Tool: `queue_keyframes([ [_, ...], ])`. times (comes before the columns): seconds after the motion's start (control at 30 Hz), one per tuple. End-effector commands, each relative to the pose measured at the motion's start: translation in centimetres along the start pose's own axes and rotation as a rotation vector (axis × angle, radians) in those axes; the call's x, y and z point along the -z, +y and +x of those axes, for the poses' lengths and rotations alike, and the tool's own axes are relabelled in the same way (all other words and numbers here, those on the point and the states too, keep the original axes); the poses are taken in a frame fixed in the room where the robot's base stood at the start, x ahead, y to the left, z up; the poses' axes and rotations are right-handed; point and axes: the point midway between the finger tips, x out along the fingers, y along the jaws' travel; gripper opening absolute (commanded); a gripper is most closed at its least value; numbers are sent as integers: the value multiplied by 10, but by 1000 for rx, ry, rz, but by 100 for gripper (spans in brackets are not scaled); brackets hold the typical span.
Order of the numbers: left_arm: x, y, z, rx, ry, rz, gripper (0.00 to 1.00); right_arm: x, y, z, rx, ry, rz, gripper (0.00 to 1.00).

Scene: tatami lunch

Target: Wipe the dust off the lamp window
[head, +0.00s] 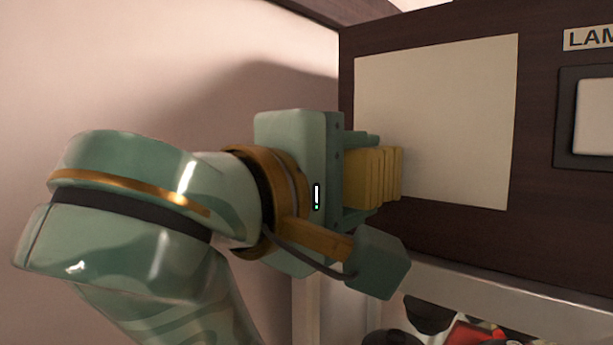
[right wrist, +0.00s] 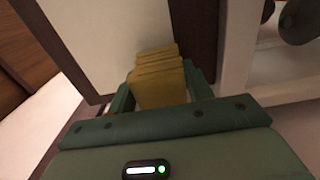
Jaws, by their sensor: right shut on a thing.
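The lamp window (head: 445,110) is a pale cream panel on the front of a dark brown box in the head view. It also shows in the right wrist view (right wrist: 100,35). I cannot make out distinct dust on it. My right gripper (head: 368,165) is shut on a yellow ribbed wiping pad (head: 385,180), held at the window's lower left side. The pad also shows between the fingers in the right wrist view (right wrist: 160,85). Its far end is at or very near the panel; I cannot tell whether it touches. My left gripper is not in view.
A partly cut-off label (head: 590,37) reading "LAM" and a pale switch (head: 594,115) in a dark frame are right of the window. Below the box is a light ledge (head: 500,300), with dark and red items (head: 470,333) under it. A plain wall (head: 130,70) is at left.

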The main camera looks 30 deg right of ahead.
Motion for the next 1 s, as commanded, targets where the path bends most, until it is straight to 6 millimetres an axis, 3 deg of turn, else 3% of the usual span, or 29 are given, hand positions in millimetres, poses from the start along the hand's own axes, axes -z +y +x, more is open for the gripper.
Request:
queue_keyframes([
  [0.37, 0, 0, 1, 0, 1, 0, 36, -1, 0, 6, 0, 1, 1, 32],
  [0.8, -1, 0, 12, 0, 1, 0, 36, -38, 0, 4, 0, 0, 2, 32],
  [1.0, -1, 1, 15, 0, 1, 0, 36, -40, 0, 6, 0, 0, -1, 32],
])
